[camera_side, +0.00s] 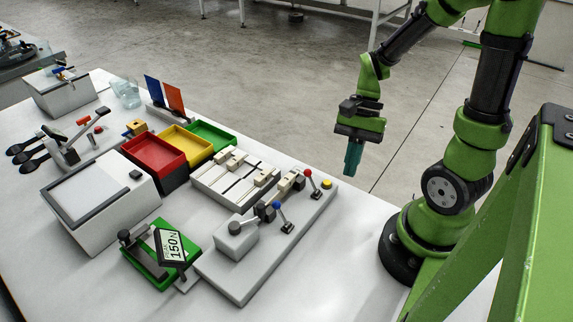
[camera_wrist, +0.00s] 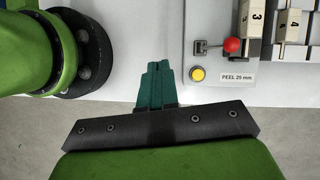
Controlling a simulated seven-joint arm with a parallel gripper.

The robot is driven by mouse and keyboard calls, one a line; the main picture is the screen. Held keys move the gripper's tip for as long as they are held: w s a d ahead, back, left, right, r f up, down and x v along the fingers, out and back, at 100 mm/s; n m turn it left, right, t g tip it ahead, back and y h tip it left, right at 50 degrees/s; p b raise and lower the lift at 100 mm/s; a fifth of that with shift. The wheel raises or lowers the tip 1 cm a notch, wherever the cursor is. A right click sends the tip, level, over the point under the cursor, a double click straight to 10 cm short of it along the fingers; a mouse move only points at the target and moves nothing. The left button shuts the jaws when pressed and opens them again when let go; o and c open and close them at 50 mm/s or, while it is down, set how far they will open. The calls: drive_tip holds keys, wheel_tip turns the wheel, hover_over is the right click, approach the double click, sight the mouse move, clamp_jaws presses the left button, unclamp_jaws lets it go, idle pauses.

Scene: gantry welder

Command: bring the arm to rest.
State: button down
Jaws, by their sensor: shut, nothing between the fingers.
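My gripper (camera_side: 352,158) hangs at the end of my green arm, fingers pointing down, beyond the table's right edge in the side view. Its teal fingers are shut together with nothing between them. In the wrist view the gripper (camera_wrist: 157,68) shows its closed fingers in front of the white table edge. It touches nothing that I can see.
The white table (camera_side: 340,235) holds a grey fixture plate (camera_side: 240,285) with a yellow button (camera_side: 326,184) and levers. Red (camera_side: 155,152), yellow (camera_side: 186,145) and green (camera_side: 212,134) trays stand behind. A green gauge stand (camera_side: 150,265) reads 150N. Open floor lies beyond the table.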

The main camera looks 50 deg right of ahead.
drive_tip(key=w+a+r+n+t+h, duration=0.1)
drive_tip(key=w+a+r+n+t, duration=0.1)
drive_tip(key=r+n, duration=0.4)
drive_tip(key=w+a+r+n+t+h, duration=0.2)
drive_tip(key=a+r+n+t, duration=0.2)
drive_tip(key=r+n+t, duration=0.2)
wheel_tip(320, 180, up, 3)
drive_tip(key=shift+a+f, duration=0.2)
drive_tip(key=shift+a, duration=0.15)
